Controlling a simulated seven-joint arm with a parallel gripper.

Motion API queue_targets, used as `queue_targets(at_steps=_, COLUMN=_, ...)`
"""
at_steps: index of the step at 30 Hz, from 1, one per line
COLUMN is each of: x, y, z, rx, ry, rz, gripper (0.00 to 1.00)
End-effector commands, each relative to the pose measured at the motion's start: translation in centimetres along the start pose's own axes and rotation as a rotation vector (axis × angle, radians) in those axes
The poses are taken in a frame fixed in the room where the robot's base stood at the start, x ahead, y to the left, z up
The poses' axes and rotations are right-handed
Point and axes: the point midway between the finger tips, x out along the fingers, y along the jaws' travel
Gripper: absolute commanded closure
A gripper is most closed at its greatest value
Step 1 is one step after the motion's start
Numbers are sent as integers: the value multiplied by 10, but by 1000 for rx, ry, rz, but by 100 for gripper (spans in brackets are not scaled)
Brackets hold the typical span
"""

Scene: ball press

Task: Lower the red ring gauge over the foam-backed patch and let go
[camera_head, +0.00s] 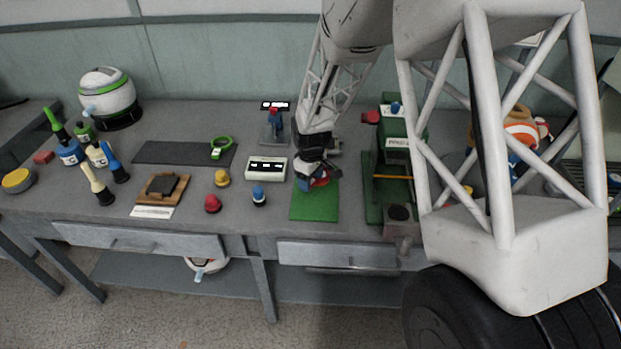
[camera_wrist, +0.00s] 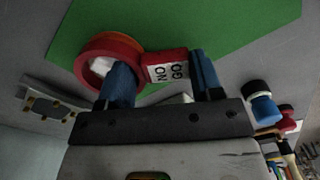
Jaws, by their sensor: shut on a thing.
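The red ring gauge (camera_wrist: 133,47) has a ring at one end and a flat handle labelled NO GO. In the head view the gauge (camera_head: 321,182) shows as a small red part under my gripper (camera_head: 312,177), over the green mat (camera_head: 315,208). A pale shape (camera_wrist: 102,67) shows inside the ring; I cannot tell what it is. I cannot surely identify the foam-backed patch. I cannot tell whether the gauge touches the mat.
A green press (camera_head: 396,150) stands right of the mat. A black-and-white block (camera_head: 266,168) and a blue-topped peg (camera_head: 259,196) stand to its left. A green ring gauge (camera_head: 221,148) lies on a dark strip (camera_head: 165,153). A brown board (camera_head: 150,196) carries a dark square.

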Motion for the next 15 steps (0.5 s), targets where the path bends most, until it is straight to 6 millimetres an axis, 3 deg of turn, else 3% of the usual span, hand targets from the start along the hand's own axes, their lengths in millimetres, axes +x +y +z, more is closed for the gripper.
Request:
queue_targets(at_steps=7, x=0, y=0, z=0, rx=0, ry=0, rz=0, gripper=66)
queue_targets(at_steps=8, x=0, y=0, z=0, rx=0, ry=0, rz=0, gripper=36)
queue_targets(at_steps=13, x=0, y=0, z=0, rx=0, ry=0, rz=0, gripper=10)
queue_targets(at_steps=15, x=0, y=0, z=0, rx=0, ry=0, rz=0, gripper=10)
